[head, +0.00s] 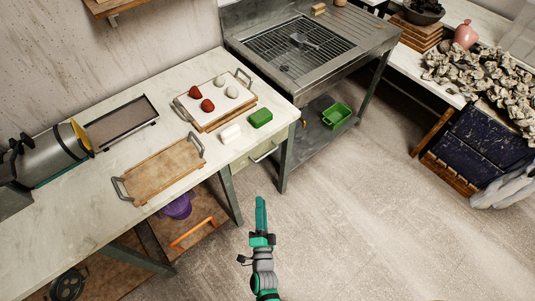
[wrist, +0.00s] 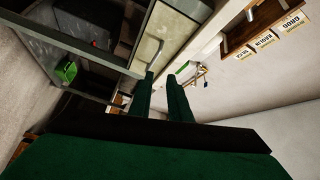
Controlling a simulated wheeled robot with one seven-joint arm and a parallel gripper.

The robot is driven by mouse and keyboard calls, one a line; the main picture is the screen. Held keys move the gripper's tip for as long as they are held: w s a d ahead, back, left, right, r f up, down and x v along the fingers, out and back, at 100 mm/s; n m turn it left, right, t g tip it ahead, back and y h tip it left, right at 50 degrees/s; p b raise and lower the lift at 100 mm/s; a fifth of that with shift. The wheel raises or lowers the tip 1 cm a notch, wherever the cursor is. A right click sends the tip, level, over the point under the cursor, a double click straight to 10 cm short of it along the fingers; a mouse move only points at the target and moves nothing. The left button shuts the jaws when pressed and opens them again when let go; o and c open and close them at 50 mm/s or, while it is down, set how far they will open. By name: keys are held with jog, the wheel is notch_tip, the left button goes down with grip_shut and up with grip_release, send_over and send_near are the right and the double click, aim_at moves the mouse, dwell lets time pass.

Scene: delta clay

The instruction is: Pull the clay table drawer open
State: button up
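The clay table (head: 95,195) has a pale marbled top and grey-green legs. Its pale green drawer (head: 243,163) is under the right end of the top and looks shut. The drawer has a light bar handle (head: 265,152). The drawer front (wrist: 160,28) and handle (wrist: 150,52) also show in the wrist view, just beyond my fingertips. My green gripper (head: 261,200) is in front of the drawer, over the floor. In the wrist view, my gripper (wrist: 162,76) has its two fingers apart with nothing between them. I cannot tell whether a fingertip touches the handle.
A tray with red and white lumps (head: 216,122), a green block (head: 261,118) and a wooden tray (head: 160,172) stand on the table. A metal sink bench (head: 305,85) adjoins it, with a green bin (head: 336,116) below. The floor (head: 370,220) at right is clear.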

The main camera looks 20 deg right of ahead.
aim_at(268, 153)
jog(key=w+d+m+h, duration=0.1)
jog(key=w+d+m, duration=0.1)
jog(key=w, duration=0.4)
jog(key=w+d+m+h, duration=0.1)
jog(key=w+d+m, duration=0.1)
jog(key=w+d, duration=0.2)
jog(key=w+d+m+h, duration=0.1)
jog(key=w+d+m, duration=0.2)
jog(key=w, duration=0.7)
jog(key=shift+w+d+r+g, duration=0.1)
jog(key=shift+d+r+g, duration=0.2)
jog(key=shift+d, duration=0.1)
jog(key=shift+c, duration=0.7)
grip_shut()
